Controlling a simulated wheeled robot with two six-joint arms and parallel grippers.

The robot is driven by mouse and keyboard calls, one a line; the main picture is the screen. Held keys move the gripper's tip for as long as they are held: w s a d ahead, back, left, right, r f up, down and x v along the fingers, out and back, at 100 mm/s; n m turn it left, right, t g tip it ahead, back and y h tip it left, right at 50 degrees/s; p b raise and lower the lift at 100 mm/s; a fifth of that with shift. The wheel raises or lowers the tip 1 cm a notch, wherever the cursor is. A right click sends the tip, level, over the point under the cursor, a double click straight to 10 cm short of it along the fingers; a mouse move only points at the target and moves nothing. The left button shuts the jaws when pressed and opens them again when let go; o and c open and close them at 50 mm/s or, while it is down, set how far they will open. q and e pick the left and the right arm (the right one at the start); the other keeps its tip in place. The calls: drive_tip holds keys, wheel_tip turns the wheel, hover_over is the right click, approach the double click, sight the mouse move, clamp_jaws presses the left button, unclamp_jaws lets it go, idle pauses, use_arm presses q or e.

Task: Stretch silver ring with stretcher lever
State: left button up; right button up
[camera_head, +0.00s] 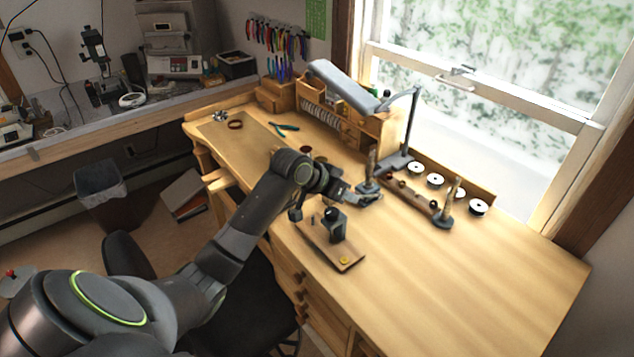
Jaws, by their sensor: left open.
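My left arm reaches in from the lower left over the bench. My left gripper (368,198) is open above the bench, close to the dark foot of an upright tapered wooden post (371,165). I cannot tell whether they touch. Below the gripper in the picture, a black device (334,224) stands on a wooden board (345,262) near the bench's front edge. It may be the stretcher, but I cannot make out its lever. My arm hides part of the area around the board. I cannot pick out a silver ring. My right gripper is not in view.
A second tapered post (453,198) stands to the right, by a wooden rack (415,201) and several white spools (435,180). A desk lamp (343,85) and drawer unit stand behind. Blue-handled pliers (287,127) lie farther left. The bench's right part (480,270) is clear.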

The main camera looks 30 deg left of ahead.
use_arm(q)
drive_tip(key=b+v, duration=0.1)
drive_tip(key=v, duration=1)
drive_tip(key=shift+f, duration=0.1)
